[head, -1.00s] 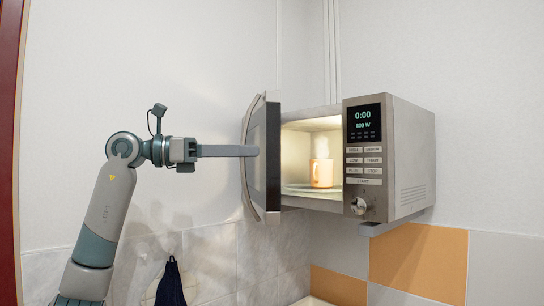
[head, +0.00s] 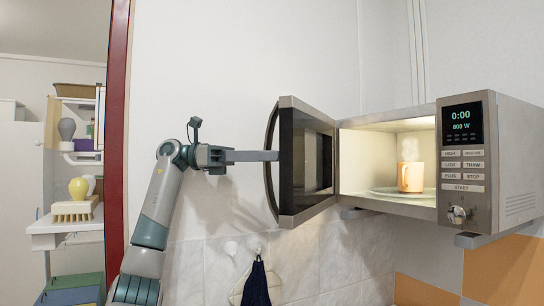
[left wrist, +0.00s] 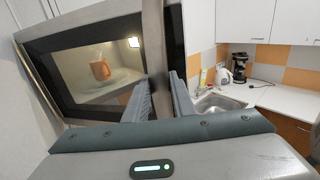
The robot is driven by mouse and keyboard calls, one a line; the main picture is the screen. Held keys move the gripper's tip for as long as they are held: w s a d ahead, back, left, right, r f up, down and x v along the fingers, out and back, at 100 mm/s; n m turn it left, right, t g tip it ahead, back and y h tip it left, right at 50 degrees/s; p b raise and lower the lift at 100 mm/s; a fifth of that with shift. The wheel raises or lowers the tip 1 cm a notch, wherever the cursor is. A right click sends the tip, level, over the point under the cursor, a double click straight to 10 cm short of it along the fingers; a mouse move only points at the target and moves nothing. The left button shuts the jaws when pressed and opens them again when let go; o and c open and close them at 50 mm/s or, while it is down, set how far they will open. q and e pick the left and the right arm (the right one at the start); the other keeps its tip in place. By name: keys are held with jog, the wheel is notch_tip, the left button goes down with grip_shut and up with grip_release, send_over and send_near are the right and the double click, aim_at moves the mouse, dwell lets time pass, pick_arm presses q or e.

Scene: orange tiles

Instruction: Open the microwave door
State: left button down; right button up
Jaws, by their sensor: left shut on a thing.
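The microwave (head: 512,160) hangs on the wall at the right of the head view. Its door (head: 312,163) stands wide open, swung out to the left, with its inner face and dark window showing. My left gripper (head: 272,156) is shut on the curved door handle (head: 269,180). In the left wrist view the fingers (left wrist: 160,95) sit on both sides of the handle (left wrist: 156,45), and the door (left wrist: 95,70) fills the upper left. An orange steaming mug (head: 411,177) stands inside on the glass plate (head: 385,193). My right gripper is not in view.
A dark cloth (head: 257,283) hangs from a wall hook below the door. A red door frame (head: 118,130) and shelves (head: 75,205) are at the left. The left wrist view shows a sink (left wrist: 222,103), kettle (left wrist: 223,77) and coffee maker (left wrist: 239,66) on a counter.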

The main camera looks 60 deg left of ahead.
aim_at(265, 136)
pick_arm(q)
jog(key=c, duration=1.5)
grip_release()
jog(key=shift+w, duration=0.1)
jog(key=shift+r+p, duration=0.6)
jog(key=shift+r, duration=0.15)
notch_tip(265, 136, up, 3)
jog(key=shift+a+r+p, duration=0.1)
jog(key=shift+p, duration=1.1)
jog(key=w+d+r, duration=0.1)
jog(key=d+r, duration=0.1)
jog(key=d, duration=0.1)
jog(key=w+d+r+p, duration=0.1)
jog(key=w+d+r, duration=0.1)
jog(key=d, duration=0.2)
jog(key=w+d+r, duration=0.2)
jog(key=d, duration=0.1)
jog(key=shift+d+r, duration=0.15)
jog(key=shift+d, duration=0.2)
